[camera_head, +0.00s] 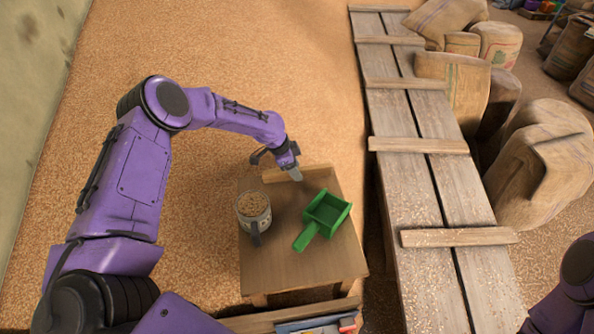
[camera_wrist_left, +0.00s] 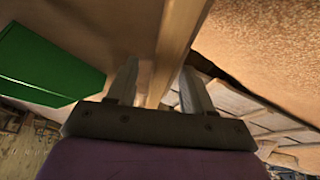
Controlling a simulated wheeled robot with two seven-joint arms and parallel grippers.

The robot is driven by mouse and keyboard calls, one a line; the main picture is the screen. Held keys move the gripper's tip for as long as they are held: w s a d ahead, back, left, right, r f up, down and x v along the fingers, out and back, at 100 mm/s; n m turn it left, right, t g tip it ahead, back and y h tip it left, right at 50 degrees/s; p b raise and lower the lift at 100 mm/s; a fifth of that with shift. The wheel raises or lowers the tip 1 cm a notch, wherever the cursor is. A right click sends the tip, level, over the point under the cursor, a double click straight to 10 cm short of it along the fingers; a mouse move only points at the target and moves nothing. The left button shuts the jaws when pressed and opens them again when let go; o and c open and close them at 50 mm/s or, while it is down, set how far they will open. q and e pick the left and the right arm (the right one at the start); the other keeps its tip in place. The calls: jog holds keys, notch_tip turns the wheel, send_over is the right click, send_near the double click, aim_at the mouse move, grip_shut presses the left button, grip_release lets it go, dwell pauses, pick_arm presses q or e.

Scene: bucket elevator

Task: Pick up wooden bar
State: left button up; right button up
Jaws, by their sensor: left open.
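The wooden bar (camera_head: 316,170) lies along the back edge of the small table (camera_head: 290,272), partly hidden behind my gripper. My left gripper (camera_head: 294,172) is over the bar, pointing down. In the left wrist view the jaws (camera_wrist_left: 160,80) are open, with a long pale wooden piece (camera_wrist_left: 182,35), which looks like the bar, running between the two fingers. I cannot tell whether the fingers touch it. My right gripper is not in view.
A green scoop (camera_head: 326,212) lies on the table's right side and a grain-filled mug (camera_head: 254,208) stands on the left. A long plank walkway (camera_head: 422,185) with crossbars runs to the right, beside burlap sacks (camera_head: 545,160). Grain covers the floor at left.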

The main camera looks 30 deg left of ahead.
pick_arm(q)
jog(key=shift+w+d+f, duration=0.1)
jog(key=shift+w+f, duration=0.2)
jog(key=shift+f, duration=0.25)
jog(key=shift+w+d+f, duration=0.1)
jog(key=shift+w+f, duration=0.15)
jog(key=shift+f, duration=0.3)
jog(key=shift+s+r, duration=0.25)
jog(key=shift+s, duration=0.1)
jog(key=shift+w+f, duration=0.1)
jog(key=c, duration=0.9)
jog(key=shift+c, duration=0.2)
